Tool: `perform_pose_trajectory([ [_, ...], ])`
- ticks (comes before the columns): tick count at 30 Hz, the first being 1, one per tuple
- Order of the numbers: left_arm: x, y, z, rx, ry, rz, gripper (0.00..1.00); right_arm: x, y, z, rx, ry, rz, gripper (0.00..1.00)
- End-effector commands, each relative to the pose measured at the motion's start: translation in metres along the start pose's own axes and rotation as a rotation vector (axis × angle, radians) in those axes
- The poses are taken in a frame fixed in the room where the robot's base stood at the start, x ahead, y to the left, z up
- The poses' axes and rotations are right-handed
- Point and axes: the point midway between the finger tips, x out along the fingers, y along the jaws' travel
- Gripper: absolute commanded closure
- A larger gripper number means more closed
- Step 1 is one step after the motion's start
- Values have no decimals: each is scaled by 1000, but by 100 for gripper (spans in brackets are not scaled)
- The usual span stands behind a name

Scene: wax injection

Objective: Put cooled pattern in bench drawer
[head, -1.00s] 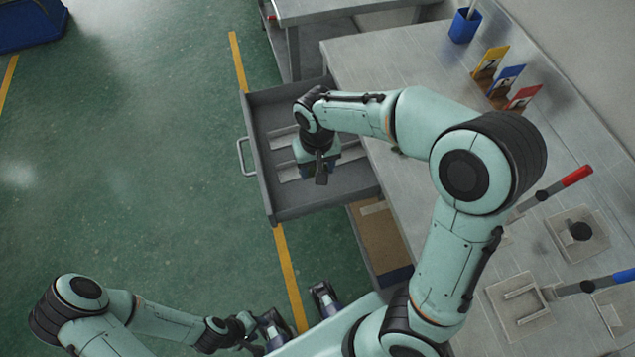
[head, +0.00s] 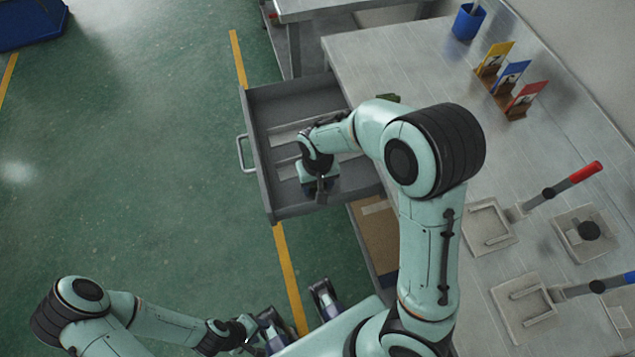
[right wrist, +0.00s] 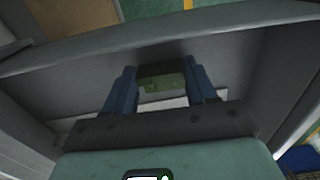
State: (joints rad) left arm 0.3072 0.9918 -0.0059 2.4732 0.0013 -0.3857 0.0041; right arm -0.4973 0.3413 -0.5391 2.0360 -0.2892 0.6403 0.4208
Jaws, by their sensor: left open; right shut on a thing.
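The bench drawer (head: 258,120) is pulled open from the left side of the bench, with light strips on its floor. My right gripper (head: 320,190) is inside or just above its near part, pointing down. In the right wrist view, the gripper (right wrist: 163,88) has its blue fingers shut on a small green pattern (right wrist: 160,82), with the drawer's grey walls around it. The head view hides the pattern behind the gripper. My left gripper (head: 272,330) is open, low at the bottom of the head view, away from the drawer.
A dark green piece (head: 388,98) lies on the bench (head: 400,55) near the drawer. Yellow, blue and red card holders (head: 510,78) and a blue cup (head: 468,22) stand farther back. Metal fixtures with red and blue handles (head: 575,172) occupy the right. An open shelf (head: 375,235) is below.

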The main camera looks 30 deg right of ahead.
Motion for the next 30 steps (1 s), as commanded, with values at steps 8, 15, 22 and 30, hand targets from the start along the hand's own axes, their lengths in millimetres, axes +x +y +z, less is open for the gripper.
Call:
perform_pose_trajectory([
  [8, 2, 0, 0, 0, 1, 0, 57, 3, 0, 0, 0, 0, 0, 18],
  [15, 1, 0, 0, 0, 1, 0, 57, 1, 0, 0, 0, 1, 0, 18],
  [22, -6, 2, 0, 1, 2, 1, 57, -29, -1, -1, -1, 6, -4, 18],
  [30, -18, 7, -1, 2, 6, 2, 57, -88, -1, -1, 0, 6, -4, 18],
])
